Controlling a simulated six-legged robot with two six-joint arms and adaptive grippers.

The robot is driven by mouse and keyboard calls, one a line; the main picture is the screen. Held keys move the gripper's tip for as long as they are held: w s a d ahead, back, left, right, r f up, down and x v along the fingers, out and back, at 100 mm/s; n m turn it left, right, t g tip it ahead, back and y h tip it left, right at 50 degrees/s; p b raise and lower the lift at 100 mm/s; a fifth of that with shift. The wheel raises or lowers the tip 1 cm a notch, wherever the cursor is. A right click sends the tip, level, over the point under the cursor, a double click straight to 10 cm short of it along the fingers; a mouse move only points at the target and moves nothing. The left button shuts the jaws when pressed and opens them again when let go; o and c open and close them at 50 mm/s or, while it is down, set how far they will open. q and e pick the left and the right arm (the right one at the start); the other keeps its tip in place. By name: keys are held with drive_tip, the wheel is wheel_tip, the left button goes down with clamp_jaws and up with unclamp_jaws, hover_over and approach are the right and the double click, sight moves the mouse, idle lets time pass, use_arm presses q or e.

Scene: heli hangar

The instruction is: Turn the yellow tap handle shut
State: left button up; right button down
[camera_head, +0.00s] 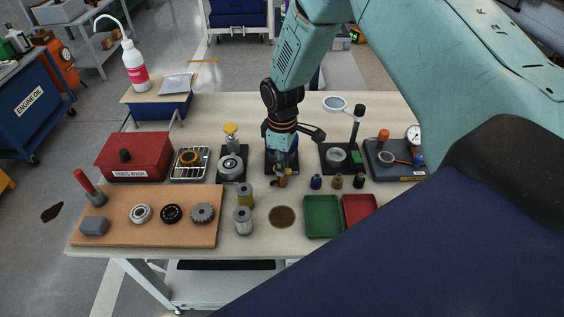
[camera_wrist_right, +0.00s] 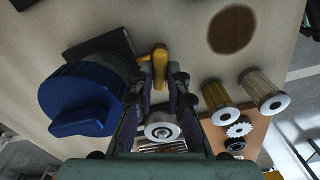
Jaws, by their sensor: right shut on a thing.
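The yellow tap handle (camera_wrist_right: 160,66) shows between the two fingertips of my right gripper (camera_wrist_right: 162,85) in the wrist view. The fingers are closed about it, one on each side. In the head view the right gripper (camera_head: 283,166) reaches down at the middle of the workbench, and a small part of the yellow handle (camera_head: 282,179) shows below it. The gripper hides most of the tap and its mount. A large blue knob (camera_wrist_right: 84,100) is beside the gripper on the left in the wrist view. My left gripper is not in view.
Two filter cartridges (camera_head: 243,220), small bottles (camera_head: 316,182), a green tray (camera_head: 306,234) and a red tray (camera_head: 373,203) are nearer the front.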

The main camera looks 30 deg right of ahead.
drive_tip(key=shift+n, duration=1.9)
drive_tip(key=c, duration=1.3)
unclamp_jaws()
drive_tip(key=shift+r, duration=0.15)
wheel_tip(320, 180, up, 12)
drive_tip(key=shift+f, duration=0.1)
